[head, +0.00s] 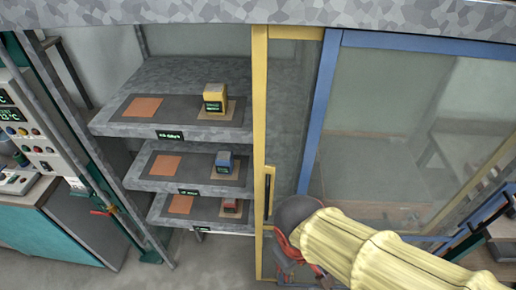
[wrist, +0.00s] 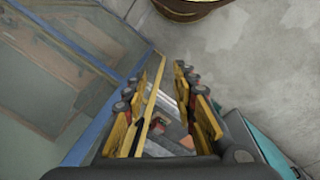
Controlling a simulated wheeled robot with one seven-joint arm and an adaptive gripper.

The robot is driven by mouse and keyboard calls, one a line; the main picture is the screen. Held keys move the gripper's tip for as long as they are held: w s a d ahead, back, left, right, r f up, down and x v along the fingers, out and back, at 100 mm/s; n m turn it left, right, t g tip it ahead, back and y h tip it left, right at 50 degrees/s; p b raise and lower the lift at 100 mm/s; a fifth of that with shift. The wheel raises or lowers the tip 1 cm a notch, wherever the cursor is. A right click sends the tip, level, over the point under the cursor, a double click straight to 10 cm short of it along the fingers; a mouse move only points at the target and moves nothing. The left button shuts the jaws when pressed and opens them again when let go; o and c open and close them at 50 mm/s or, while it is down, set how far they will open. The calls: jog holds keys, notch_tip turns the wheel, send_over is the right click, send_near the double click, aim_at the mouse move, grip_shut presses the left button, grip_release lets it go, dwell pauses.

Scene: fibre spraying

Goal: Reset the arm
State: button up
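My arm, in a pale yellow sleeve, enters the head view from the lower right. My gripper (head: 288,258) is low beside the yellow door frame (head: 260,120), below and to the right of its dark handle (head: 267,196); part of it is hidden by the wrist. In the wrist view my gripper (wrist: 182,88) has its two fingers apart, with a wide gap between them. A thin yellow frame edge shows near the left finger; whether they touch I cannot tell. I see nothing held between the fingers.
Left of the door, open shelves (head: 180,131) hold a yellow box (head: 214,97), a blue box (head: 224,162) and a red box (head: 230,206). A blue-framed glass panel (head: 318,120) stands at right. A control panel (head: 30,130) is far left. A round bin (wrist: 190,8) stands on open floor.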

jog(key=w+d+r+m+t+y, duration=0.1)
jog(key=w+d+r+m+t, duration=0.2)
jog(key=d+r+m, duration=0.4)
jog(key=d+r+t, duration=0.1)
jog(key=d+r, duration=0.2)
jog(key=r, duration=0.3)
jog(key=shift+d+t, duration=0.15)
jog(key=shift+t, duration=0.15)
jog(key=shift+o, duration=0.4)
jog(key=shift+w, duration=0.1)
